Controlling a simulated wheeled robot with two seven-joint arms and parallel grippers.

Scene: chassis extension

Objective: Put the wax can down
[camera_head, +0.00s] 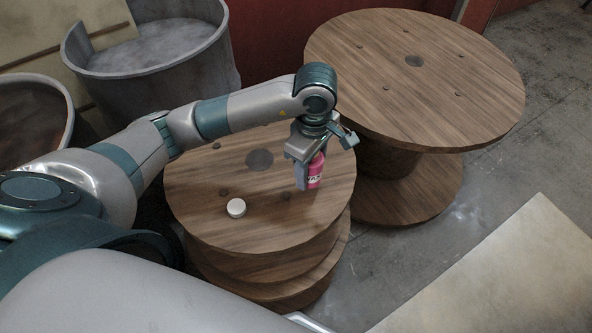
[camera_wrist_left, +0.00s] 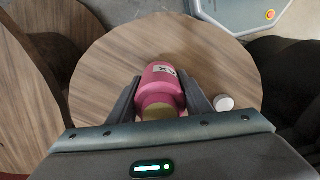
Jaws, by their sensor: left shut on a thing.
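The pink wax can (camera_head: 316,170) has a white label with dark letters. It is at the right part of the small wooden spool table (camera_head: 215,185). My left gripper (camera_head: 308,172) points down from above and is shut on the can. In the left wrist view the can (camera_wrist_left: 160,82) sits between the two fingers of the gripper (camera_wrist_left: 160,100), over the wooden top (camera_wrist_left: 205,40). I cannot tell whether its base touches the wood. My right gripper is in neither view.
A small white round object (camera_head: 236,208) lies on the same spool top, left of the can. A larger wooden spool (camera_head: 440,80) stands behind to the right. A grey metal tub (camera_head: 150,55) is at the back left. The spool top between can and white object is clear.

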